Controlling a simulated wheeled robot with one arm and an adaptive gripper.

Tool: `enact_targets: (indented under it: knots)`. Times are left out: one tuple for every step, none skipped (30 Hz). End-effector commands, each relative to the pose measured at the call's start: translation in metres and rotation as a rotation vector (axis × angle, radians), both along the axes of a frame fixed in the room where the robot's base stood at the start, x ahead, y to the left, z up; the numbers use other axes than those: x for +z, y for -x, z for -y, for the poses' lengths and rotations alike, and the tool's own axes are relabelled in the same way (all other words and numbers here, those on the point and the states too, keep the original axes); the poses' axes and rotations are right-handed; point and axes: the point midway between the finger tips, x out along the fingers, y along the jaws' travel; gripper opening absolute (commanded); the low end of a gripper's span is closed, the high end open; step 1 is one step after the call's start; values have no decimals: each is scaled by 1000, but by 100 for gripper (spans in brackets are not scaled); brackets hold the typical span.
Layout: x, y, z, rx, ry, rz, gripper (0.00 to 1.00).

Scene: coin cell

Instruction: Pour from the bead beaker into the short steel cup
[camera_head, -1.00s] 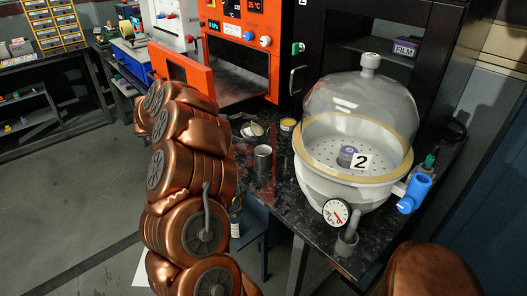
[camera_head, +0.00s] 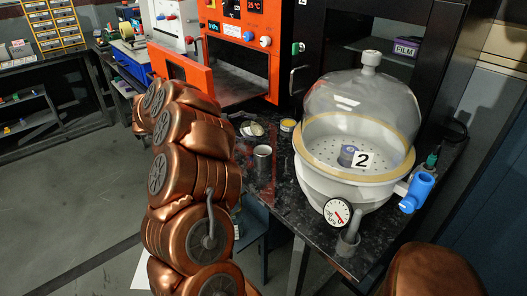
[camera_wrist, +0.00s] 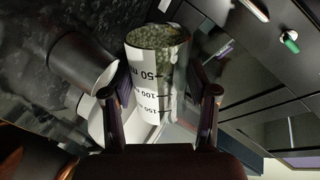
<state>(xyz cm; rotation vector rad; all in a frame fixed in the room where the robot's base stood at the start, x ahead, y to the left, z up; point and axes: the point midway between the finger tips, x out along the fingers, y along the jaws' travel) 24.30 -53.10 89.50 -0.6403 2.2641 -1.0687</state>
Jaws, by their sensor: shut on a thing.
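The bead beaker (camera_wrist: 152,78) is a clear vessel with a white scale in ml and greenish beads gathered at its upper end in the wrist view. My gripper (camera_wrist: 160,92) is shut on it, with one finger on each side. The short steel cup (camera_head: 263,161) stands on the dark bench in the head view, left of the glass dome. A grey cylinder that looks like this cup (camera_wrist: 82,62) is left of the beaker in the wrist view, close to it. In the head view my arm hides the gripper and I cannot make out the beaker.
The vacuum desiccator (camera_head: 352,185) with its clear dome, gauge (camera_head: 338,212) and blue valve (camera_head: 416,192) stands right of the cup. A small open tin (camera_head: 252,130) and a yellow-rimmed jar (camera_head: 288,125) lie behind the cup. The orange oven (camera_head: 240,45) has its door open.

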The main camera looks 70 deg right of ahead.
Motion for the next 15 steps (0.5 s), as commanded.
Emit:
enact_targets:
  knots:
    - [0,0,0,0,3,3,18]
    - [0,0,0,-1,3,4,18]
    - [0,0,0,0,5,5,18]
    - [0,0,0,0,7,7,18]
    - [0,0,0,0,8,8,18]
    - [1,0,0,0,9,10,18]
    - [1,0,0,0,10,10,18]
    - [1,0,0,0,12,12,18]
    - [1,0,0,0,14,15,18]
    - [1,0,0,0,14,15,18]
    - [1,0,0,0,16,17,18]
    - [1,0,0,0,17,19,18]
    - [1,0,0,0,18,20,18]
    - [1,0,0,0,19,21,18]
    - [2,0,0,0,20,23,18]
